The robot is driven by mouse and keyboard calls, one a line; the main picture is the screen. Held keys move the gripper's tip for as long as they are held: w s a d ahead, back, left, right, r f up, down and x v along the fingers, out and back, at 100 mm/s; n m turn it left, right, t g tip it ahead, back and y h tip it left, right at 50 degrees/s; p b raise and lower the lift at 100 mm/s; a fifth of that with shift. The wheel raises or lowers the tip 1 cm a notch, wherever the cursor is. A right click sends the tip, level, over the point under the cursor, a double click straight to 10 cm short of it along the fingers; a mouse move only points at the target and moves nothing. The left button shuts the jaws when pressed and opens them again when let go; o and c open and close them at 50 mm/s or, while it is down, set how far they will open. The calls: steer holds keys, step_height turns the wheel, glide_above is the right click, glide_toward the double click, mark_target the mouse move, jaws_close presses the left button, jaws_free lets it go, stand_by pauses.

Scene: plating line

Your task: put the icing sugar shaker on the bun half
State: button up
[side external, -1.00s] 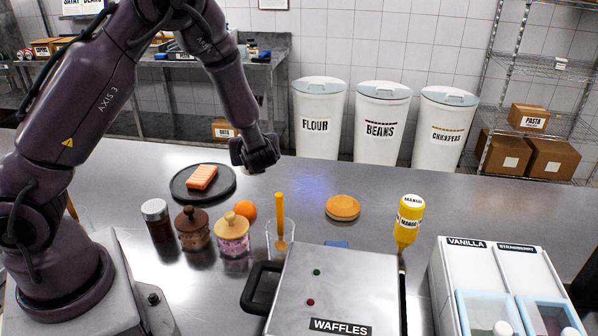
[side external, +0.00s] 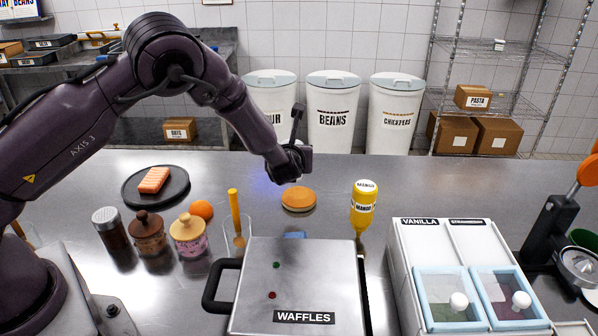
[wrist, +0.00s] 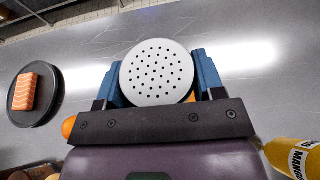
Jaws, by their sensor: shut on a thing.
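The icing sugar shaker's round white perforated top (wrist: 157,73) shows in the wrist view between the two blue fingers of my gripper (wrist: 160,80), which is shut on it. In the side view my gripper (side external: 290,164) is just above and behind the bun half in the picture, and I cannot make out the shaker there. The bun half (side external: 298,199) is a golden-brown disc lying on the steel counter. In the wrist view only an orange sliver, perhaps the bun half, shows beside the shaker's top.
A yellow mango bottle (side external: 364,206) stands right of the bun half, and a glass with an orange-handled tool (side external: 235,212) stands left. The waffle maker (side external: 300,285) is in front. A dark-filled shaker (side external: 108,231), jars, an orange (side external: 201,209) and a black plate (side external: 177,193) are further left.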

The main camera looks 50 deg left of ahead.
steer(key=shift+w+a+f, duration=0.15)
steer(key=shift+w+f, duration=0.95)
steer(key=shift+f, duration=0.15)
steer(key=shift+w+f, duration=0.15)
steer(key=shift+f, duration=0.75)
steer(key=shift+w+f, duration=0.1)
steer(key=shift+f, duration=0.8)
steer(key=shift+f, duration=0.1)
steer(key=o, duration=1)
